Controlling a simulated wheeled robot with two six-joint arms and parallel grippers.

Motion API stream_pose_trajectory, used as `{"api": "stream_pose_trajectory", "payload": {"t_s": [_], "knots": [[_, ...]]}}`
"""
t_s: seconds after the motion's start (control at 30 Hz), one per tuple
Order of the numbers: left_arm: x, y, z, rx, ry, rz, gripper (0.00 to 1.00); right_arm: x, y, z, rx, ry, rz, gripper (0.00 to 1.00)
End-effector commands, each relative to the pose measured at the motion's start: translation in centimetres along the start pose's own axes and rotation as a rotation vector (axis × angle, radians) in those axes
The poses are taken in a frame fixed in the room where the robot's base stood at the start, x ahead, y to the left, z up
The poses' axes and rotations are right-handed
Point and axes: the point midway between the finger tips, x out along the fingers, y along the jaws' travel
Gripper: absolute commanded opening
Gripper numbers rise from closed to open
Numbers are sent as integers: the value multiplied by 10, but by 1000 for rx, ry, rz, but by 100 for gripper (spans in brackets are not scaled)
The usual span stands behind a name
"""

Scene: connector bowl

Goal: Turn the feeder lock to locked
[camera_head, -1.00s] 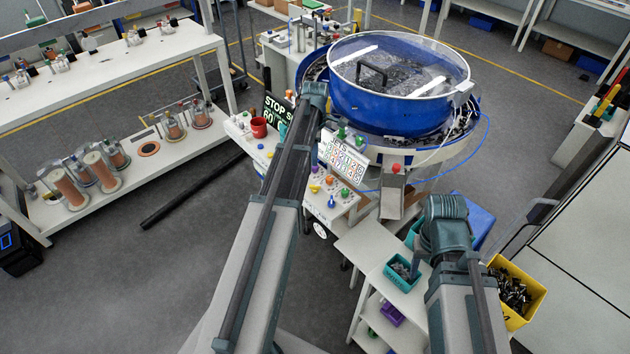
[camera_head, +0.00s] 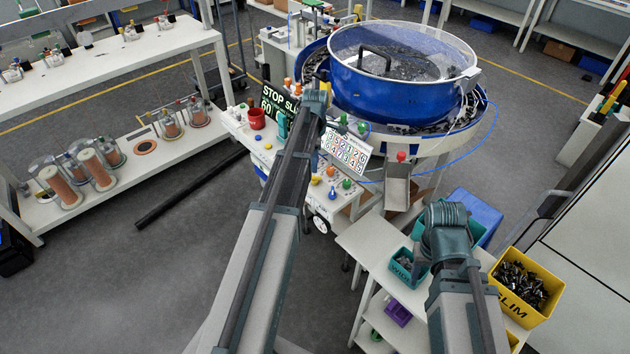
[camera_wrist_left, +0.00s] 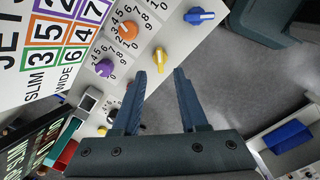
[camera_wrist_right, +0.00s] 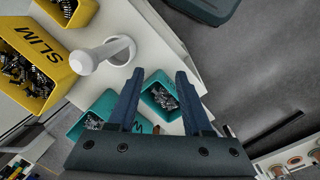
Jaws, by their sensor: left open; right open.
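The control panel (camera_wrist_left: 170,35) of the bowl feeder is in the left wrist view, with a yellow lever knob (camera_wrist_left: 160,60), a blue knob (camera_wrist_left: 198,16), an orange knob (camera_wrist_left: 125,30) and a purple knob (camera_wrist_left: 104,68). A small dark control (camera_wrist_left: 112,113) lies by the left finger. I cannot tell which one is the feeder lock, and no lock label is readable. My left gripper (camera_wrist_left: 159,78) is open and empty; the yellow knob appears between its fingertips, contact unclear. My right gripper (camera_wrist_right: 160,78) is open and empty above a teal bin (camera_wrist_right: 158,92).
The blue feeder bowl (camera_head: 400,92) with a clear lid stands behind the panel. A metal chute (camera_head: 397,190) hangs at its front. A yellow SLIM bin (camera_head: 525,318) and teal bins sit on a low white shelf (camera_head: 372,240).

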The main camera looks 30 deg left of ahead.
Motion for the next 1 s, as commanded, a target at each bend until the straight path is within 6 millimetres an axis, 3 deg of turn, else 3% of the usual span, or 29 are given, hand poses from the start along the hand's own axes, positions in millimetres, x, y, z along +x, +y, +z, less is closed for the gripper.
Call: {"api": "stream_pose_trajectory", "payload": {"t_s": [0.03, 0.3, 0.73, 1.0], "knots": [[15, 0, 0, 0, 0, 0, 42, 15, -1, -1, 0, 0, 0, 50], [49, 0, 0, 0, 0, 0, 42, 48, -5, -3, 0, 0, 0, 50], [54, 0, 0, 0, 0, 0, 42, 54, -5, -3, 0, 0, 0, 50], [54, 0, 0, 0, 0, 0, 0, 54, -5, -3, 0, 0, 0, 50]]}}
